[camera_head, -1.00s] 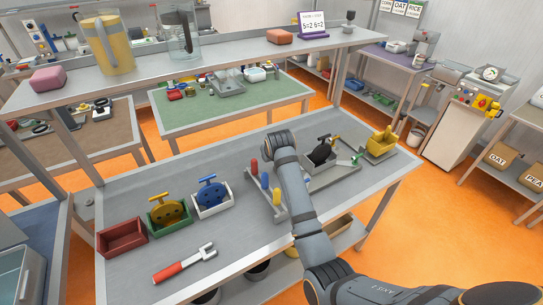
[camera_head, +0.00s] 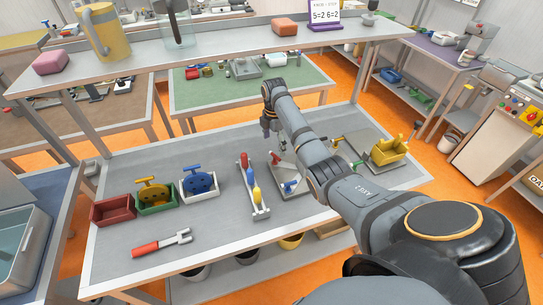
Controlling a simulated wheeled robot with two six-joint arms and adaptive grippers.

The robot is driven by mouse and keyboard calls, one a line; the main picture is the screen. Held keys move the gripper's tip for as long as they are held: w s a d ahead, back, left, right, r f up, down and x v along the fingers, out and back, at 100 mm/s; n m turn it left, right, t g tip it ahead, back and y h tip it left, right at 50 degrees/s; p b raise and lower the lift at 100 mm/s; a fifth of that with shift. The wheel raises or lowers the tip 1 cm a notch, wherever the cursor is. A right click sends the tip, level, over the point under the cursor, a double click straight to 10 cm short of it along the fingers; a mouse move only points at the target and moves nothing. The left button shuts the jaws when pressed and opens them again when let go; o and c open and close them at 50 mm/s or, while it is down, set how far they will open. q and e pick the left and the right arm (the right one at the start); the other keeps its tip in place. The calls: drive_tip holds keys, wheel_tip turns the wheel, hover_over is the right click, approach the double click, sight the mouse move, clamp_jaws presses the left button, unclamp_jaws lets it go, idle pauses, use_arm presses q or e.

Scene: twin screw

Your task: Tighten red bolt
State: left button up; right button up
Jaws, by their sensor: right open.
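My right arm comes in from the lower right, and its gripper (camera_head: 269,136) points down above the back of the grey workbench. It is small here; it is open with nothing seen in it. A small red piece (camera_head: 275,158), perhaps the red bolt, shows just below it on a grey plate (camera_head: 292,168); a gap seems to separate them. A small blue piece (camera_head: 290,186) is at the plate's front. My arm hides the plate's right part. A red-handled fork-ended tool (camera_head: 160,244) lies at the front left of the bench. My left gripper is out of view.
A grey rack (camera_head: 262,211) with red, blue and yellow handles stands left of the plate. Red (camera_head: 112,209), green (camera_head: 157,205) and white (camera_head: 199,193) boxes sit at the left. A shelf (camera_head: 225,52) crosses behind.

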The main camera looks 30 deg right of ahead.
sight(275, 156)
drive_tip(key=f, duration=0.7)
drive_tip(key=shift+s+d+p, duration=0.15)
drive_tip(key=shift+d+p, duration=0.2)
drive_tip(key=shift+a+f, duration=0.15)
drive_tip(key=shift+f, duration=0.45)
drive_tip(key=c, duration=1.1)
